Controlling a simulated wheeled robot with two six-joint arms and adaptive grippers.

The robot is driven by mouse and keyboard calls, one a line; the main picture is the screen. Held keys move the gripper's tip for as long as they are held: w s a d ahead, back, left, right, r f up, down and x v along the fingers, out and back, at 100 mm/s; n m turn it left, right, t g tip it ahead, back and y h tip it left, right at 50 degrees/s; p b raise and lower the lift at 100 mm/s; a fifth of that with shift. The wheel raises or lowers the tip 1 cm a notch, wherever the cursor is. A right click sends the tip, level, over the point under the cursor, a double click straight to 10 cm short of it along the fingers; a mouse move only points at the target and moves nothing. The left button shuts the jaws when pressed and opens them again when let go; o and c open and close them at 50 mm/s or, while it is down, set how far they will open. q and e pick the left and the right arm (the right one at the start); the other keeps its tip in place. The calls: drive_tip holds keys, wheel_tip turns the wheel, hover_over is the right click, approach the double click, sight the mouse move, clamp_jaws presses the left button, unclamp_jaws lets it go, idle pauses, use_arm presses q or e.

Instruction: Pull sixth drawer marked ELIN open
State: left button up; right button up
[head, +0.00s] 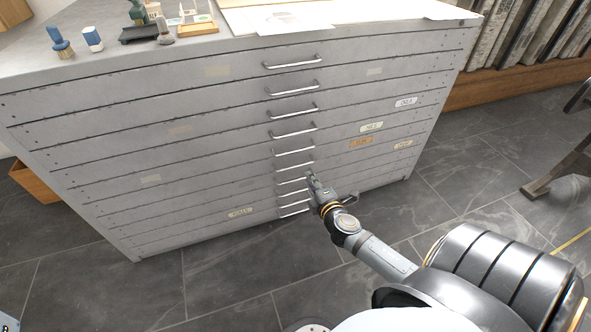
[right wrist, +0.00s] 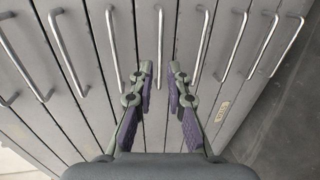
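The grey metal flat-file cabinet (head: 120,120) has several wide shut drawers, each with a bar handle at its middle. My right gripper (head: 312,178) is at the lower handles in the head view. In the right wrist view the right gripper (right wrist: 160,72) is open, its two fingers on either side of one bar handle (right wrist: 160,35). I cannot tell whether the fingers touch it. Label plates show on the drawer fronts, such as a pale one (head: 240,212) low down and an orange one (head: 361,142). Their words are too small to read. My left gripper is not in view.
Neighbouring handles (right wrist: 112,45) stand close on both sides of the gripper. The cabinet top holds brushes (head: 61,42), a black tray (head: 138,34) and paper sheets (head: 280,18). The dark tiled floor (head: 225,275) before the cabinet is clear. A metal stand (head: 555,175) is at the right.

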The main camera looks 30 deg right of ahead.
drive_tip(key=b+x, duration=0.1)
drive_tip(key=x, duration=0.9)
drive_tip(key=shift+a+b, duration=0.1)
drive_tip(key=shift+b, duration=0.25)
drive_tip(key=shift+s, duration=0.1)
clamp_jaws()
